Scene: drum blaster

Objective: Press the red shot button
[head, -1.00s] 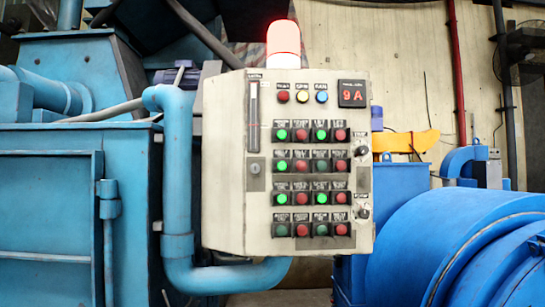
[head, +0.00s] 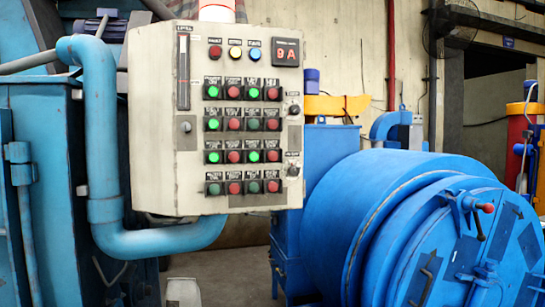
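A beige control panel (head: 155,150) stands left of centre in the head view. Its lower face has a grid of green and red buttons in labelled black housings; the labels are too small to read, so I cannot tell which red one is the shot button. One red button (head: 272,94) is at the right end of the top row, and another red button (head: 234,188) is in the bottom row. Neither gripper is in view.
A blue pipe (head: 77,130) bends around the panel's left side and below it. A large blue drum machine (head: 350,215) with a round door fills the lower right. Bare floor (head: 230,270) shows below the panel.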

